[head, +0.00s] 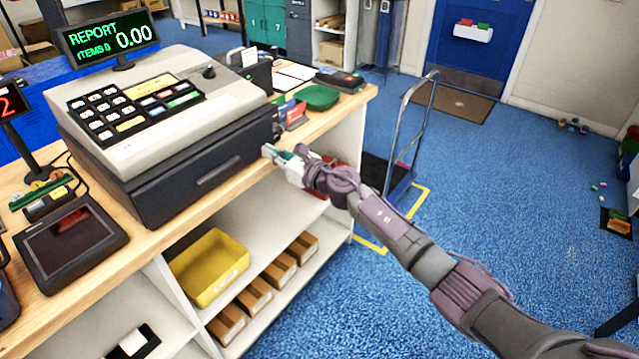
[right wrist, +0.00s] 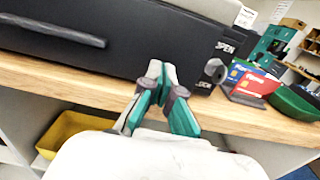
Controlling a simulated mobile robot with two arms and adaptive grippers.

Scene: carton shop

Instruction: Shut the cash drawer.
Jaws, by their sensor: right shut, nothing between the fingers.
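The cash drawer (head: 205,172) is the black box front with a long handle under the cream cash register (head: 160,95). In the right wrist view the drawer front (right wrist: 120,62) fills the upper left, with its handle, a round knob and white lettering at the right end. I see no wide gap around the front, but I cannot tell whether it is fully flush. My right gripper (head: 272,152) is shut and empty at the counter edge, just in front of the drawer's right end. Its fingertips (right wrist: 160,72) show close to the front; contact is unclear. My left gripper is out of view.
The wooden counter (head: 75,278) holds a tablet (head: 68,240) at left and a green dish (head: 317,97) at right. Open shelves below hold a yellow bin (head: 210,267). A hand truck (head: 408,135) stands on the floor beyond; blue floor at right is mostly free.

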